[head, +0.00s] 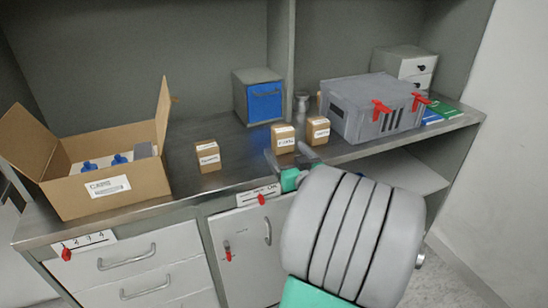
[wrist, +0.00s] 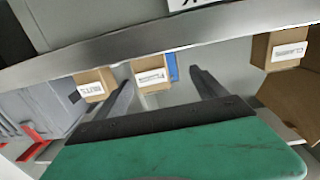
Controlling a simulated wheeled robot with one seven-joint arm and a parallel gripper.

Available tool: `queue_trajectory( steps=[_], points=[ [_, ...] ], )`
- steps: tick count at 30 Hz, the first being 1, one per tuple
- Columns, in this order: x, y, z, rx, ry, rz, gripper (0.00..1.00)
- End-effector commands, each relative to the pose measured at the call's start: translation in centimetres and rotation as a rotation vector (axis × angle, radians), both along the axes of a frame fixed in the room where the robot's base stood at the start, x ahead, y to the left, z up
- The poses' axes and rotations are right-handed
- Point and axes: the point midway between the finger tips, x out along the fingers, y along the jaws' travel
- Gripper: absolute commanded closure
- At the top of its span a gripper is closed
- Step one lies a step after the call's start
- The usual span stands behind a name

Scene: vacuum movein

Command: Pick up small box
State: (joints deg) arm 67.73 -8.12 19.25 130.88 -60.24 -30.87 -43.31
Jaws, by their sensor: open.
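Three small brown boxes with white labels stand on the metal counter: a left box (head: 208,156), a middle box (head: 283,139) and a right box (head: 318,130). My gripper (head: 288,152) is open and empty in front of the middle box, with its fingers pointing at it. In the wrist view the middle box (wrist: 153,76) lies between the two spread fingertips (wrist: 162,80), nearer the left finger. The right box (wrist: 94,85) is just outside that left finger. The left box (wrist: 282,50) is well off to the right.
An open carton (head: 105,180) with blue-topped items stands on the left. A blue-fronted cabinet (head: 258,96) is behind the boxes. A grey case with red latches (head: 370,107) is to the right. The counter edge (head: 235,186) runs below my gripper.

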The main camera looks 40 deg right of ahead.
Motion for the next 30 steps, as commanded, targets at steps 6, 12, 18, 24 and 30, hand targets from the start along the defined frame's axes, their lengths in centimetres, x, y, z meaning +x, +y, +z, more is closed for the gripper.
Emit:
queue_trajectory(
  steps=[6,12,18,24,30],
  points=[
    [1.5,-2.1,0.4,-0.006,-0.021,-0.029,0.18],
    [4.3,-3.8,0.1,-0.004,-0.02,-0.031,0.18],
    [6.3,-4.5,0.1,-0.006,-0.02,-0.032,0.18],
    [6.3,-4.4,0.1,-0.006,-0.02,-0.03,0.21],
    [6.3,-4.4,0.0,-0.004,-0.02,-0.03,0.37]
  ],
)
